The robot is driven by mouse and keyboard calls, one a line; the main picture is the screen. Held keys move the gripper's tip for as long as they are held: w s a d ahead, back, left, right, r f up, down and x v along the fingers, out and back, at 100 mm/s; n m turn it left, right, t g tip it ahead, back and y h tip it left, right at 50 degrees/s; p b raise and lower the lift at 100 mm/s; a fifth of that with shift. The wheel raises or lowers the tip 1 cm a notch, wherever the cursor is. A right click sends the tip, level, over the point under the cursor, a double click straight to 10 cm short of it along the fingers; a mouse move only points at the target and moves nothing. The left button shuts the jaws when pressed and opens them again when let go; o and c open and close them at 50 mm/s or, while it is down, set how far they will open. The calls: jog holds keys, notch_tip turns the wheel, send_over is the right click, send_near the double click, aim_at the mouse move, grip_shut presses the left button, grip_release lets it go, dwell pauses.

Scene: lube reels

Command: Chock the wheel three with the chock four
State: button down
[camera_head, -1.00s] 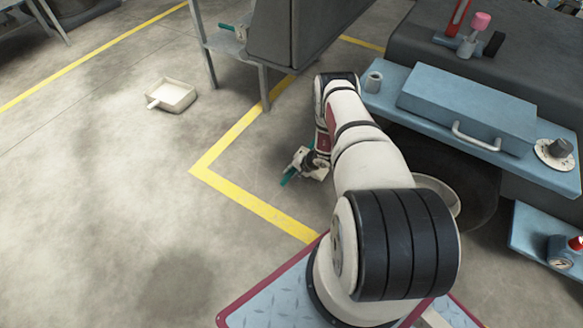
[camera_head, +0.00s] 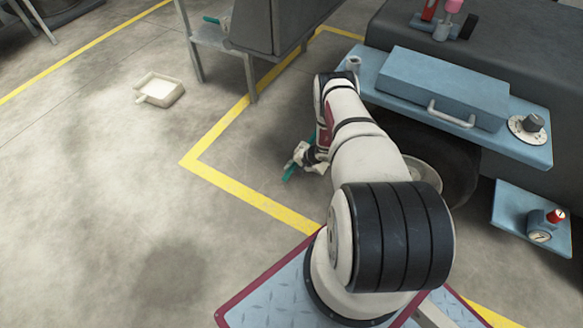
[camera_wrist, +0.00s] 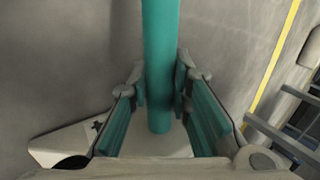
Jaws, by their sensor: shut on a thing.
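A teal post (camera_wrist: 160,60), which looks like a handle, stands between the teal-padded fingers of my gripper (camera_wrist: 160,98) in the wrist view. My gripper is shut on it. The post runs down to a pale block, mostly hidden, that I take to be the chock. In the head view my gripper (camera_head: 305,158) is low near the floor, with teal showing beside it (camera_head: 290,173). A dark wheel (camera_head: 462,172) with a pale hub (camera_head: 425,174) is right of my gripper under the blue-edged cart, partly hidden by my arm. I cannot read any numbers.
The cart's blue ledge (camera_head: 535,150) overhangs the wheel, and a lower blue shelf (camera_head: 508,210) with a gauge juts out at right. A grey stand (camera_head: 215,37) has another teal-handled item on it. A pale tray (camera_head: 162,90) lies on the open floor at left.

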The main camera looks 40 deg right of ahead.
jog(key=shift+s+d, duration=0.15)
jog(key=shift+s, duration=0.15)
jog(key=c, duration=1.4)
grip_release()
jog(key=shift+s, duration=0.1)
jog(key=v, duration=0.7)
jog(key=shift+r, duration=0.25)
jog(key=shift+s, duration=0.1)
